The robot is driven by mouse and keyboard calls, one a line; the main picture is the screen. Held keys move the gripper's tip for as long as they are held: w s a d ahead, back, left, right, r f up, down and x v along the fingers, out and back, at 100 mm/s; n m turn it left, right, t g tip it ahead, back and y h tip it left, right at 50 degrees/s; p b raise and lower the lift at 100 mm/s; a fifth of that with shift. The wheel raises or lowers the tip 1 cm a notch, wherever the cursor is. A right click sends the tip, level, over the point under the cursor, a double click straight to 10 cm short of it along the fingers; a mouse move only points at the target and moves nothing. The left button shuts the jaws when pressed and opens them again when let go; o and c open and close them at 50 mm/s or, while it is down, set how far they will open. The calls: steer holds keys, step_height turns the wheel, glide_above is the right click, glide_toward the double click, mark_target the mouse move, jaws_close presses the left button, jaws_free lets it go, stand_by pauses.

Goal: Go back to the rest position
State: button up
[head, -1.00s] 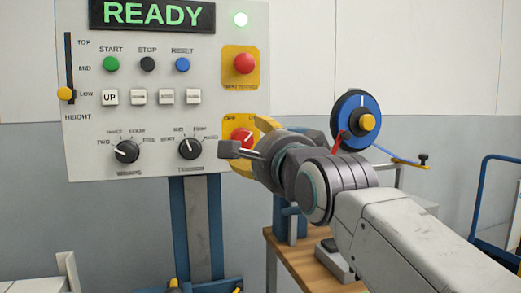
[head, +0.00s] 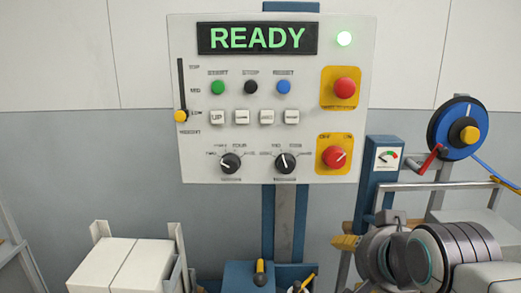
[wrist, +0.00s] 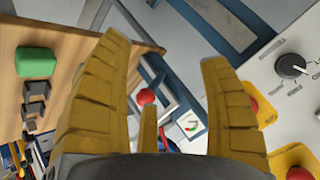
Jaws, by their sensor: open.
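My gripper (head: 346,243) is at the lower right in the head view, below and right of the control panel (head: 220,150) and apart from it. In the wrist view my gripper (wrist: 160,85) shows two yellow fingers spread wide with nothing held between them. The panel's display (head: 257,38) reads READY and a green lamp (head: 344,39) is lit. The panel carries a yellow slider knob (head: 180,116) near LOW, two dark dials, and a red rotary switch (head: 334,157) on a yellow plate. The panel's edge also shows at the right of the wrist view.
A blue gauge box (head: 378,165) and a blue reel (head: 457,129) with a red crank stand at the right. White boxes (head: 120,265) stand at the lower left. The wrist view shows a wooden bench (wrist: 90,42) with a green block (wrist: 37,62). Open space lies before the panel.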

steer(key=s+f+n+g+p, duration=0.2)
steer(key=s+n+g+p, duration=0.4)
steer(key=s, duration=0.8)
steer(key=n+p, duration=0.1)
steer(key=p, duration=0.2)
steer(key=shift+s+f+p, duration=0.2)
steer(key=shift+f+p, duration=0.15)
steer(key=shift+c, duration=0.4)
